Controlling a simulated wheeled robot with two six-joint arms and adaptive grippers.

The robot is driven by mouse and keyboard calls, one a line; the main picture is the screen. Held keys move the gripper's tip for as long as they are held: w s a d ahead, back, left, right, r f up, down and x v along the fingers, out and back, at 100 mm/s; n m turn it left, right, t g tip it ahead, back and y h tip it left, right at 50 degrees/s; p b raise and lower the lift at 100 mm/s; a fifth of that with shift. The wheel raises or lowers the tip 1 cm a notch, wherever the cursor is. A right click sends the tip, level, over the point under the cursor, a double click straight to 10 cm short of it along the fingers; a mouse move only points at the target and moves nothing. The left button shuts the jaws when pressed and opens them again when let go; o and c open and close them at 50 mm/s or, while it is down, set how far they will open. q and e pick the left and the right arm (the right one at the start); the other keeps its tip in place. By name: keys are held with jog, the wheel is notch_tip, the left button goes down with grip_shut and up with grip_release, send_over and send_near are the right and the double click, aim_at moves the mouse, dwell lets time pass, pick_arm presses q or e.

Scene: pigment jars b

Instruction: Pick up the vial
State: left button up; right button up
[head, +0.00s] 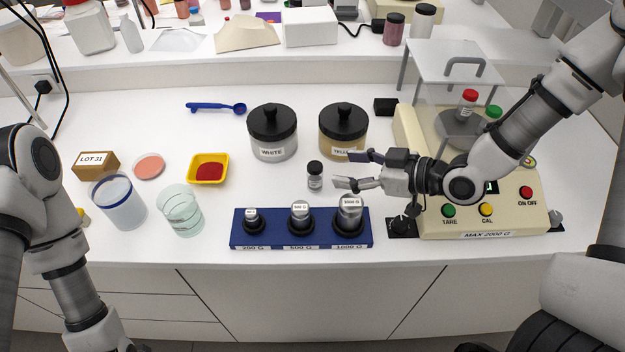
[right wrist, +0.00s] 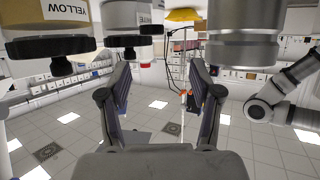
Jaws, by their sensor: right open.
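A small clear vial with a black cap (head: 315,176) stands upright on the white bench, between the jars and the blue weight rack. My right gripper (head: 347,169) points left, its two fingers spread just right of the vial. The fingers are apart from it and nothing is between them. In the right wrist view the spread fingers (right wrist: 158,75) show empty, in an upside-down picture. I cannot clearly tell the vial there among the dark lids. A red-capped vial (head: 469,98) stands on the balance pan, with a green cap (head: 493,112) beside it. My left gripper is out of view.
A white-pigment jar (head: 273,138) and a yellow-pigment jar (head: 338,145) stand behind the vial. The blue rack (head: 265,240) with metal weights is in front. The balance (head: 470,226) is at right, under my right arm. A yellow tray (head: 195,177) lies left; bench between it and the vial is clear.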

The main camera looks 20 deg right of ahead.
aim_at(315, 165)
jog(key=w+f, duration=0.1)
jog(key=w+a+f, duration=0.1)
jog(key=w, duration=0.1)
jog(key=shift+a, duration=0.15)
jog(key=shift+w+a+f, duration=0.1)
jog(key=shift+w+a, duration=0.1)
jog(key=shift+a, duration=0.1)
jog(key=shift+w+a+f+p, duration=0.1)
jog(key=shift+a+p, duration=0.2)
jog(key=shift+p, duration=0.1)
jog(key=x, duration=0.3)
jog(key=shift+w+f+p, duration=0.25)
jog(key=shift+f+p, duration=0.05)
jog(key=shift+p, duration=0.1)
jog(key=shift+w+a+f, duration=0.1)
jog(key=shift+w+a, duration=0.05)
jog(key=shift+w, duration=0.05)
jog(key=shift+s, duration=0.15)
jog(key=shift+c, duration=1)
jog(key=shift+s, duration=0.1)
jog(key=c, duration=0.6)
grip_shut()
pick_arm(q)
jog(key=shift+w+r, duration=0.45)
